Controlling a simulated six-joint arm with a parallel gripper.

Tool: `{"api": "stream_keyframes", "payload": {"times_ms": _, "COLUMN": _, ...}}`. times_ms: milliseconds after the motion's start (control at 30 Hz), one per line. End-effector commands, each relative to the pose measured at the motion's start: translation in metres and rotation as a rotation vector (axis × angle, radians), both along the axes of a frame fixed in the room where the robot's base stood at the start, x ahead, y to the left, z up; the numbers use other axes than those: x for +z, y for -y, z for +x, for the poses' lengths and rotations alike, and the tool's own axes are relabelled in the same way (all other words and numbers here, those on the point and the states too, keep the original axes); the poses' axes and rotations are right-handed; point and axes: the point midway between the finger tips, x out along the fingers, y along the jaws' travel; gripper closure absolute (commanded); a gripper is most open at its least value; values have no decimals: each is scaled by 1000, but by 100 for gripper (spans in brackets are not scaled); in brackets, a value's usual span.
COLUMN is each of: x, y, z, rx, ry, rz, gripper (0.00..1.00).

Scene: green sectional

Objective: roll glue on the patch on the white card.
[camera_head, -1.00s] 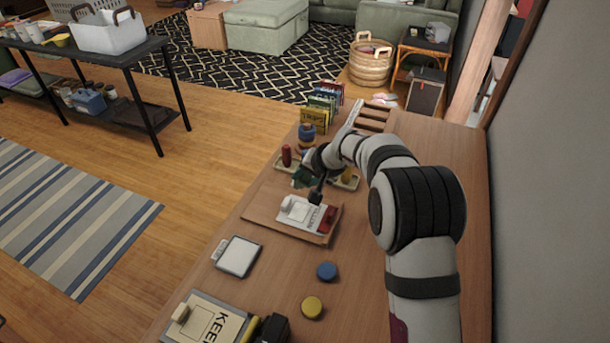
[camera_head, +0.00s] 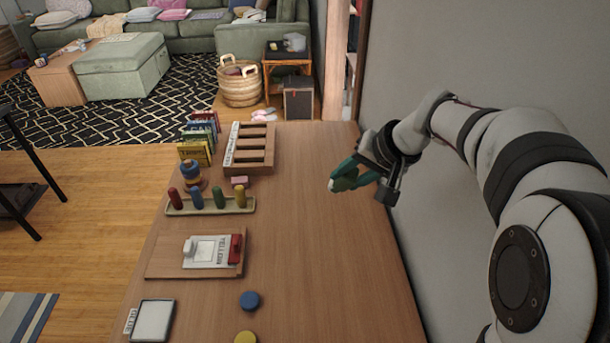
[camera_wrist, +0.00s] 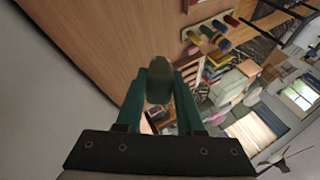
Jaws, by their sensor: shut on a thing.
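The white card (camera_head: 215,252) lies on a brown board on the table in the head view, with a square outlined patch (camera_head: 206,251) and dark lettering. A small white block (camera_head: 188,247) is at its left end and a red piece (camera_head: 236,248) at its right end. My gripper (camera_head: 345,181) is up and to the right of the card, well apart from it. In the wrist view my green fingers (camera_wrist: 160,98) are shut on a rounded grey-green thing (camera_wrist: 160,75). Whether it is a glue tool, I cannot tell. The card is not clear in the wrist view.
A rack with red, blue, green and yellow pegs (camera_head: 210,208) stands behind the card. A slotted wooden tray (camera_head: 262,150) and several upright books (camera_head: 196,142) are farther back. Blue (camera_head: 250,300) and yellow discs lie in front. The table's right side is clear beside the wall.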

Motion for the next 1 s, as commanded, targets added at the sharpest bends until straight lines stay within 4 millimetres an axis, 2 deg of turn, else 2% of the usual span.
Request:
{"api": "stream_keyframes", "payload": {"times_ms": 100, "x": 5, "y": 19, "z": -17, "rx": -75, "ry": 1, "rz": 0, "gripper": 100}}
{"api": "stream_keyframes", "payload": {"times_ms": 167, "x": 2, "y": 25, "z": -24, "rx": -139, "ry": 0, "rz": 0, "gripper": 100}}
{"api": "stream_keyframes", "payload": {"times_ms": 433, "x": -27, "y": 11, "z": -16, "rx": -352, "ry": -2, "rz": -1, "gripper": 100}}
{"api": "stream_keyframes", "payload": {"times_ms": 767, "x": -58, "y": -38, "z": 13, "rx": -537, "ry": 1, "rz": -6, "gripper": 100}}
{"api": "stream_keyframes", "payload": {"times_ms": 1000, "x": -79, "y": -97, "z": 39, "rx": -668, "ry": 0, "rz": -4, "gripper": 100}}
